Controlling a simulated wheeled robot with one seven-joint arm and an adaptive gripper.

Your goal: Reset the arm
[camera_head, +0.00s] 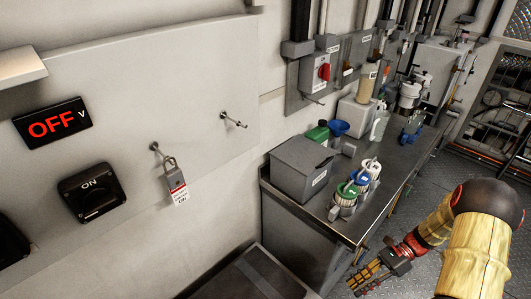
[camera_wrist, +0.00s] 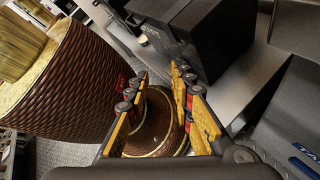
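My gripper (camera_head: 370,279), with yellow finger pads, hangs at the lower right of the head view, in front of the workbench (camera_head: 352,228) and low over the floor. In the wrist view the two fingers of my gripper (camera_wrist: 163,105) stand apart with a clear gap. It is open and holds nothing that I can see. My yellow arm with its black joint fills the lower right of the head view. A brown ribbed round shape shows behind the fingers in the wrist view; I cannot tell whether it is part of my own body.
A grey lidded box (camera_head: 303,165) and bottles with green and blue tops (camera_head: 346,191) stand on the bench. A padlock with a tag (camera_head: 172,180) hangs on the left panel, near an OFF display (camera_head: 52,124) and an ON switch (camera_head: 92,192). Metal floor (camera_head: 450,170) lies right of the bench.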

